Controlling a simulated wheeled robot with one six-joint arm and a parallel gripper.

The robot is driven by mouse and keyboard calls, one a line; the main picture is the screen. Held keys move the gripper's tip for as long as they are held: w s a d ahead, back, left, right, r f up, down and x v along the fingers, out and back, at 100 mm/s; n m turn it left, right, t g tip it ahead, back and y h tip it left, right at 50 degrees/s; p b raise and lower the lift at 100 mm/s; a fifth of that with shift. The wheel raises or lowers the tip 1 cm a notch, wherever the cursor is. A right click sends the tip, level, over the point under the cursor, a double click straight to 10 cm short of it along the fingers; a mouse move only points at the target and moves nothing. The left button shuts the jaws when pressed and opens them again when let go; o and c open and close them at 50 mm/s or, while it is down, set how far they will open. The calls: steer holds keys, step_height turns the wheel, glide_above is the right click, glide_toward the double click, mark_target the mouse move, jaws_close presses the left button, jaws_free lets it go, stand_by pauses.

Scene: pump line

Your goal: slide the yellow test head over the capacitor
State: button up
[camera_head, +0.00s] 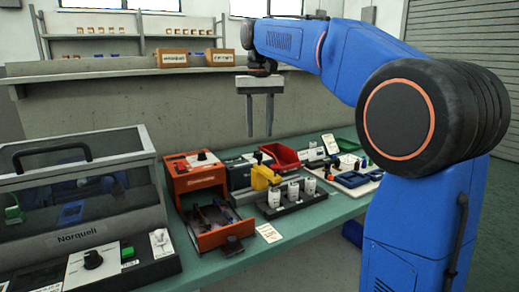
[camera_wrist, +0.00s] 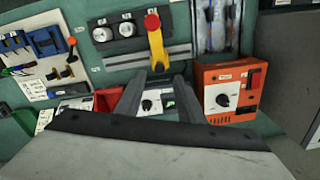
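The yellow test head (camera_head: 262,177) is in the middle of the bench in the head view. It also shows in the wrist view (camera_wrist: 157,48), with a red knob on one end. Pale cylindrical capacitors (camera_head: 293,190) stand in a dark block in front of it. Two show in the wrist view (camera_wrist: 103,34), left of the yellow head; the head may hide another there. I cannot tell whether the head is over one. My gripper (camera_head: 260,134) is open and empty, well above the bench. Its fingers also show in the wrist view (camera_wrist: 157,82), apart.
An orange tester (camera_head: 196,174) with an open orange tray (camera_head: 213,222) stands left of the yellow head. A red bin (camera_head: 280,155) is behind it. A white board with blue parts (camera_head: 350,175) lies right. A clear-covered machine (camera_head: 80,200) fills the left. The air around my gripper is clear.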

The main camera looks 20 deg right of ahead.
mark_target(260, 153)
step_height(260, 153, down, 7)
stand_by(0.3)
jaws_close()
